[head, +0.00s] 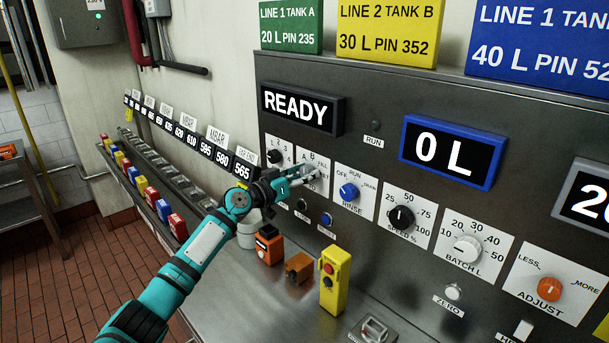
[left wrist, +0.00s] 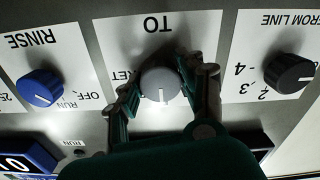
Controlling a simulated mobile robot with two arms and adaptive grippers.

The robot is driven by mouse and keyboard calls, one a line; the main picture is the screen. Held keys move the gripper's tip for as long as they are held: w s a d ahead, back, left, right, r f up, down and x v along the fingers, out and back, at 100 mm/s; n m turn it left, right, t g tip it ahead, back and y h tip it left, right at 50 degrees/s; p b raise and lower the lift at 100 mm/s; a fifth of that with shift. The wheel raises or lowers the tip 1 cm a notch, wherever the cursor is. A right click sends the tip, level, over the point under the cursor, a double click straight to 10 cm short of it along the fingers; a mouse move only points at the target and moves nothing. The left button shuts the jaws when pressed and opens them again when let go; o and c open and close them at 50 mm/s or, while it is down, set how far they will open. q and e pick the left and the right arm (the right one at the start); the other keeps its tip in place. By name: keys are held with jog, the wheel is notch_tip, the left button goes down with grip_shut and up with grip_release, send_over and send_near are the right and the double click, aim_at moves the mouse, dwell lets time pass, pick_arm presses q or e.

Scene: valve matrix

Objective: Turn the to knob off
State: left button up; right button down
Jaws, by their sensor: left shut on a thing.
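The TO knob (left wrist: 160,83) is grey with a white pointer line. It sits on a white label plate in the left wrist view, which shows the panel upside down. Its pointer runs toward the bottom of that view, away from the word TO. My left gripper (head: 300,177) is at this knob on the panel, and its fingers mostly hide the knob in the head view. In the left wrist view the two fingers of my left gripper (left wrist: 163,92) are on either side of the knob, shut on it. Part of the plate's lettering is hidden. My right gripper is not in view.
The blue RINSE knob (head: 348,193) and black FROM LINE knob (left wrist: 290,73) flank it closely. The READY display (head: 301,109) is above. A yellow button box (head: 335,279) and orange items stand on the counter below.

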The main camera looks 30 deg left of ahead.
pick_arm(q)
jog(key=shift+n, duration=0.4)
jog(key=n, duration=0.2)
jog(key=shift+n+b, duration=0.35)
jog(key=shift+n, duration=0.05)
jog(key=n, duration=0.4)
jog(key=shift+r+n, duration=0.1)
jog(key=shift+n, duration=0.2)
jog(key=n+p, duration=0.2)
jog(key=n, duration=0.2)
jog(key=shift+n, duration=0.3)
jog(key=n+p, duration=0.2)
jog(key=n, duration=0.3)
jog(key=o, duration=1.2)
